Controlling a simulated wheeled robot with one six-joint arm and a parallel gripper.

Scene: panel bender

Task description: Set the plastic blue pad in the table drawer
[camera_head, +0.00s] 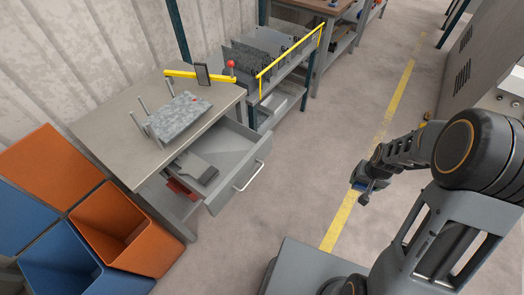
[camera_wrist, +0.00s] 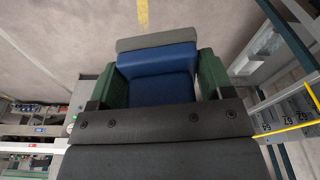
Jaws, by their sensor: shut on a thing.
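The blue pad (camera_wrist: 160,88) is between the green-sided fingers of my gripper (camera_wrist: 155,85) in the wrist view, with a grey strip at its far end. In the head view my gripper (camera_head: 363,189) is shut on it above the floor, right of the table, and a little blue of the pad (camera_head: 358,186) shows. The table drawer (camera_head: 225,160) is pulled open below the table top (camera_head: 120,125). Dark grey items (camera_head: 196,168) lie in its left part, and its right part looks bare. My gripper is well apart from the drawer.
Orange bins (camera_head: 120,228) and blue bins (camera_head: 65,265) stand at the left of the table. A metal fixture (camera_head: 180,117) sits on the table top. A rack with grey plates (camera_head: 265,60) and a yellow rail stands behind. Open floor lies between drawer and gripper.

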